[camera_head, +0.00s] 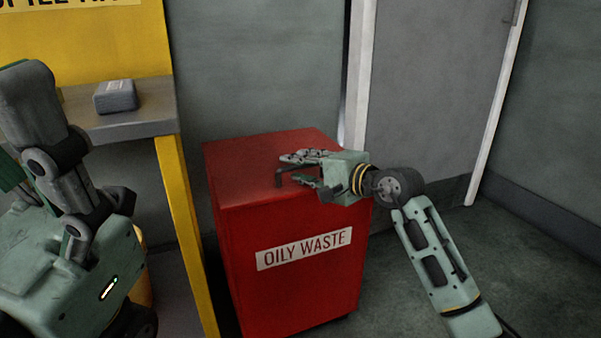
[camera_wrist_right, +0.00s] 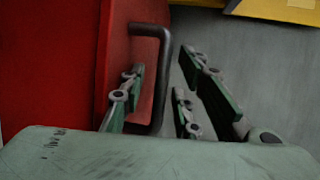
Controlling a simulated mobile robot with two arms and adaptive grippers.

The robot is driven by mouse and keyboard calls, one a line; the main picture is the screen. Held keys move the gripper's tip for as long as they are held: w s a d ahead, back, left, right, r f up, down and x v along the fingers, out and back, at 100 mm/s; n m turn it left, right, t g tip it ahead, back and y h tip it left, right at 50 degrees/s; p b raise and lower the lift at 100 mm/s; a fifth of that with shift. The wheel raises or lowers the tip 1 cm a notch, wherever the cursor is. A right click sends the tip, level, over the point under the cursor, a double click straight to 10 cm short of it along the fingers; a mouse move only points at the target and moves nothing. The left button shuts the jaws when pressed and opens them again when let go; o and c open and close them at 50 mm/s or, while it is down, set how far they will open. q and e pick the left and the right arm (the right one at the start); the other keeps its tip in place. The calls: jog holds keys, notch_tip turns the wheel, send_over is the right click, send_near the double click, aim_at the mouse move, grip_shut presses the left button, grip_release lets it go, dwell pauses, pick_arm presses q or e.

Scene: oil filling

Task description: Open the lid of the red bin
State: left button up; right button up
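The red bin (camera_head: 304,260) stands on the floor and bears an "OILY WASTE" label. Its flat red lid (camera_head: 245,165) lies shut on top. A black bar handle (camera_head: 279,179) sticks up from the lid; in the right wrist view the handle (camera_wrist_right: 164,85) shows as a bent bar on the red lid (camera_wrist_right: 116,60). My right gripper (camera_head: 291,168) is over the lid at the handle, fingers pointing left. In the wrist view its open fingers lie on both sides of the handle, with a gap on the right side. My left gripper is not seen.
A yellow frame with a grey shelf (camera_head: 140,126) stands left of the bin, with a small grey box (camera_head: 116,96) on it. A grey door (camera_head: 430,90) with a pale frame is behind. The floor (camera_head: 540,270) at the right is clear.

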jog(key=shift+w+a, duration=0.1)
jog(key=shift+c, duration=0.4)
grip_shut()
